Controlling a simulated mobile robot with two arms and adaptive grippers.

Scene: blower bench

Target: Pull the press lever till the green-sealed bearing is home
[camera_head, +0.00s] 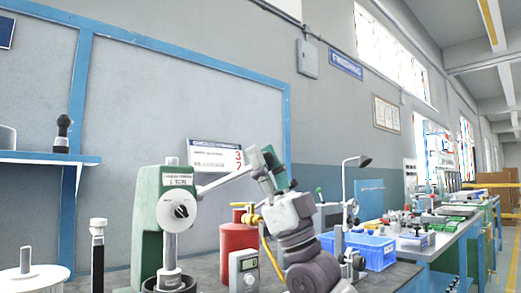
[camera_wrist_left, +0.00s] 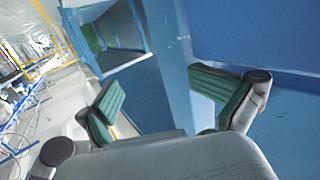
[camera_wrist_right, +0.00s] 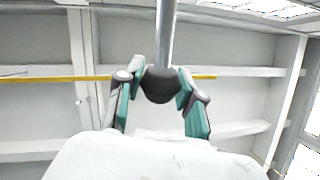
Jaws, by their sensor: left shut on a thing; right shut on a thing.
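The green arbor press (camera_head: 148,225) stands on the bench, with a round dial on its front and a ram (camera_head: 170,250) pointing down. Its lever (camera_head: 225,181) slopes up to the right from the head. My right gripper (camera_head: 268,168) is shut on the lever's dark ball knob (camera_wrist_right: 160,86), with a finger on each side. A dark ring-shaped part (camera_head: 168,284) sits under the ram, cut by the picture's lower edge. The green-sealed bearing cannot be made out. My left gripper (camera_wrist_left: 165,100) shows only in its wrist view, its fingers wide apart; I cannot make out a held thing.
A red canister (camera_head: 238,240) with a yellow hose and a grey meter (camera_head: 244,270) stand right of the press, close to my right arm. A black-and-silver tool (camera_head: 98,250) stands to the left. Behind the left fingers runs a blue post (camera_wrist_left: 165,60).

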